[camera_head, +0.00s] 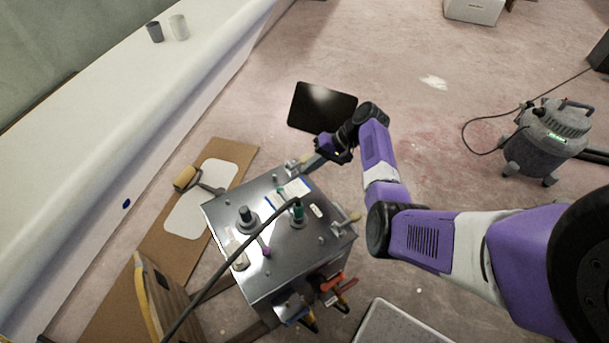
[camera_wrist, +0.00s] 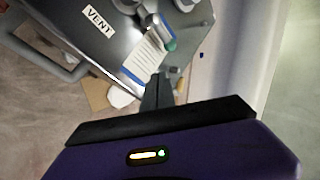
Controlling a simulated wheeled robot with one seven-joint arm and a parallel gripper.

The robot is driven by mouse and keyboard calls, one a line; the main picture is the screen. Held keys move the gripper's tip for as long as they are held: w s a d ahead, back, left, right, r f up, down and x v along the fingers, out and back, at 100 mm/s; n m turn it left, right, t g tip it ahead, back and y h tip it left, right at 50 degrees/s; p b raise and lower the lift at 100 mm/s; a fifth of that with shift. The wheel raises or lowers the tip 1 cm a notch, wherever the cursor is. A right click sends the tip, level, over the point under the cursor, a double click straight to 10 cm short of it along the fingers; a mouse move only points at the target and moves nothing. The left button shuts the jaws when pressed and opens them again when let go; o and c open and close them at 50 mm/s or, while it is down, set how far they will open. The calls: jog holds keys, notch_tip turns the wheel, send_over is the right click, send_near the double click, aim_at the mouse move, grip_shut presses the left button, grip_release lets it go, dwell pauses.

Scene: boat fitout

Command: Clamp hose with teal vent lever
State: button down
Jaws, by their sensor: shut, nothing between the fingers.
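A grey metal box (camera_head: 228,224) stands at the lower centre in the head view. A dark hose (camera_head: 212,285) runs up from the lower left to a green fitting (camera_head: 298,214) on its top. A small teal tip (camera_head: 281,190) shows beside a paper sheet; a teal handle end (camera_wrist: 170,46) shows next to the sheet in the wrist view. Which clamp it belongs to is unclear. A VENT label (camera_wrist: 98,20) is on the box. My gripper (camera_head: 318,156) is shut and empty at the box's far edge; its fingers (camera_wrist: 157,88) show in the wrist view.
A purple handle (camera_head: 265,250) and a capped fitting (camera_head: 246,216) are on top. A black panel (camera_head: 322,106) lies behind my gripper. A vacuum (camera_head: 545,140) stands at right, with free floor between.

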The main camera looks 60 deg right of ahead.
jog(key=d+r, duration=0.1)
jog(key=s+d+r, duration=0.1)
jog(key=r, duration=0.1)
jog(key=d+r, duration=0.1)
jog(key=shift+s+d+r, duration=0.2)
jog(key=shift+s+d, duration=0.1)
dwell(0.4)
jog(key=w+d+r+m+t+h, duration=0.1)
jog(key=d+r+m+t+h, duration=0.1)
jog(key=d+h, duration=0.8)
jog(key=s+a+r+n+t, duration=0.25)
jog(key=s+a+r, duration=0.2)
jog(key=a, duration=0.55)
jog(key=s+a+r+n+t+h, duration=0.1)
jog(key=s+a+r+n+t, duration=0.3)
jog(key=a, duration=0.7)
jog(key=s+a+r+n+t, duration=0.1)
jog(key=s+a+r+n, duration=0.3)
jog(key=a, duration=0.6)
jog(key=s+a+r+n+y, duration=0.1)
jog(key=s+a+y, duration=0.2)
jog(key=s+a, duration=0.4)
jog(key=s+a+r+g+y, duration=0.1)
jog(key=s+a+r+y, duration=0.1)
jog(key=s+a, duration=0.5)
jog(key=shift+s+a+n+y, duration=0.15)
jog(key=shift+s+n+y, duration=0.25)
jog(key=shift+s, duration=0.4)
